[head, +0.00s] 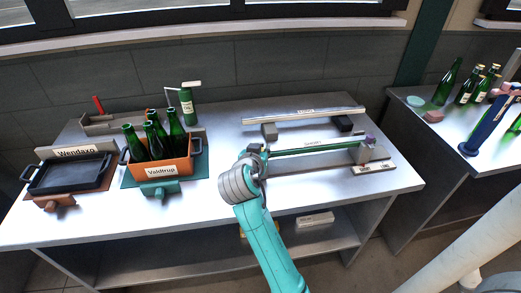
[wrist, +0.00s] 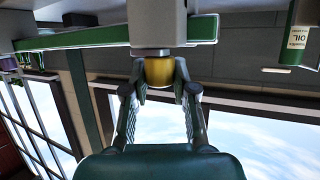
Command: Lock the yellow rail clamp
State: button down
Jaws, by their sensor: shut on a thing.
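The yellow rail clamp (wrist: 159,72) shows in the wrist view as a yellow knob at the end of a grey block (wrist: 157,22). The block sits across the green rail (wrist: 85,38). My gripper (wrist: 160,86) is shut on the yellow knob, one finger on each side. In the head view my gripper (head: 257,158) is at the left end of the green rail (head: 315,149), and my wrist hides the yellow knob. I cannot tell from these views whether the clamp is locked.
A grey end block (head: 364,153) stands at the rail's right end. An orange crate (head: 176,168) of green bottles and a black tray (head: 72,176) are at left on the bench (head: 225,208). A green oil bottle (head: 187,106) stands behind. The front bench edge is mostly clear.

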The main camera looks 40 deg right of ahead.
jog(key=n+t+y, duration=0.2)
jog(key=n, duration=0.1)
jog(key=shift+s+d+t+y, duration=0.1)
jog(key=shift+t+y, duration=0.2)
jog(key=shift+t, duration=0.1)
jog(key=n+t+y, duration=0.1)
jog(key=n+y, duration=0.1)
jog(key=n+t+y, duration=0.1)
jog(key=n+y, duration=0.1)
jog(key=shift+d+n+t, duration=0.1)
jog(key=shift+n+t, duration=0.2)
jog(key=n+y, duration=0.3)
jog(key=y, duration=0.1)
jog(key=shift+t, duration=0.4)
jog(key=n+y, duration=0.4)
jog(key=y, duration=0.1)
jog(key=shift+g, duration=0.4)
jog(key=shift+n, duration=0.4)
jog(key=c, duration=0.9)
grip_release()
